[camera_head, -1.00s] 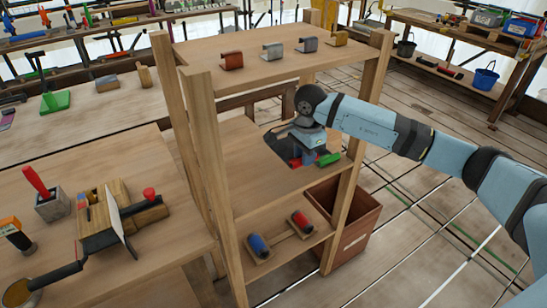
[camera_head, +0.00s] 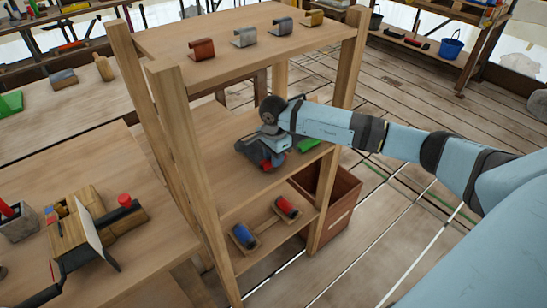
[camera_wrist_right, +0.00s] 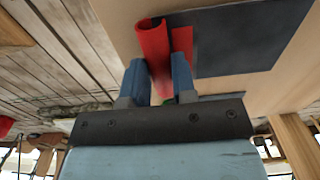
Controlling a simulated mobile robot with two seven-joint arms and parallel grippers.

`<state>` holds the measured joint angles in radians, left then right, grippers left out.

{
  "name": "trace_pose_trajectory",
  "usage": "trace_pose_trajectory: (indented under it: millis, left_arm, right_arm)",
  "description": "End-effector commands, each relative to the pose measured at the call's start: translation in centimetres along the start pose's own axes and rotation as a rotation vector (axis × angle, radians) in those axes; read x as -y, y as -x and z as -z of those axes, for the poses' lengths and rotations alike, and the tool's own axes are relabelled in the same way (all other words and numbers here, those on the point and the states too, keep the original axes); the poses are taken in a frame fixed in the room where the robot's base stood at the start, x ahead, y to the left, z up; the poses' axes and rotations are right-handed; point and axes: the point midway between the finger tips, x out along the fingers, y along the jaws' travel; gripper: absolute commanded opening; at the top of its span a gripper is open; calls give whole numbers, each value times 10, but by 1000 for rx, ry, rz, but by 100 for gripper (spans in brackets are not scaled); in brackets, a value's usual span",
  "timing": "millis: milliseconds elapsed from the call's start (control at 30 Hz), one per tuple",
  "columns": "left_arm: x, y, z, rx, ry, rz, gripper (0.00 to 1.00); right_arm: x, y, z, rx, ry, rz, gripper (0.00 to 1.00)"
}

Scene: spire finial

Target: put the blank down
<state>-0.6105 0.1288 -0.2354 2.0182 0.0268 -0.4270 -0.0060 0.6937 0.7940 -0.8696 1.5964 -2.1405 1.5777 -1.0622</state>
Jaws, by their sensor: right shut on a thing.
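The blank (camera_wrist_right: 152,40), a red piece with a rolled edge, sits between the blue fingers of my right gripper (camera_wrist_right: 160,72) in the wrist view. The gripper is shut on it. In the head view the right gripper (camera_head: 271,158) is low over the middle shelf (camera_head: 235,195), with a bit of red showing at its fingers. A dark grey flat pad (camera_wrist_right: 245,40) lies on the shelf beside and behind the blank. I cannot tell whether the blank touches the pad or shelf. My left gripper is not in view.
A green piece (camera_head: 309,144) lies right of the gripper on the same shelf. The top shelf (camera_head: 190,25) holds several bent metal pieces. Wooden posts (camera_head: 182,150) flank the shelves. Below are a blue roll (camera_head: 243,236) and a red roll (camera_head: 286,207), with a brown bin (camera_head: 340,195) behind.

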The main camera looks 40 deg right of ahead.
Motion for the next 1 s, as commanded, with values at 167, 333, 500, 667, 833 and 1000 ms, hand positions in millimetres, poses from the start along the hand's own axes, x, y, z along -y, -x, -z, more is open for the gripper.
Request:
trace_pose_trajectory:
  millis: [167,333,500,667,833,1000]
  left_arm:
    - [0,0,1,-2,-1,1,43]
    - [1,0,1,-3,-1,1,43]
    - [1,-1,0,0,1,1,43]
    - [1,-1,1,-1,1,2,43]
    - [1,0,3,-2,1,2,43]
    - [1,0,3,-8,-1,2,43]
  right_arm:
    - [0,-8,0,1,0,3,0]
    - [0,-9,0,1,0,2,0]
    - [0,-11,0,0,0,1,41]
    - [0,-11,0,0,0,1,51]
    - [0,-10,0,1,0,1,51]
    - [1,8,1,-1,1,5,51]
